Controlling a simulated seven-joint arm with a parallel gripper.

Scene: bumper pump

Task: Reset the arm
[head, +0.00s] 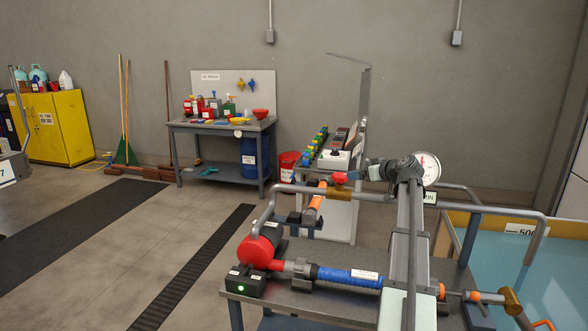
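I cannot make out my gripper in the head view. The pump assembly stands at the lower right on a grey bench (290,301). A long grey beam (404,235) runs up it to a dark joint beside a round white gauge (428,168). A bent grey pipe (330,191) crosses behind the beam. A red round part (258,250) joins a blue sleeve (350,277) lying level along the bench. A black box (243,283) with a lit green lamp sits at the bench's left corner.
A blue-water tank (562,270) with a yellow rim stands at the right. A workbench (222,125) with bottles and bowls stands at the back wall. A yellow cabinet (60,128) is at the left. The floor between dark mats (85,227) is clear.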

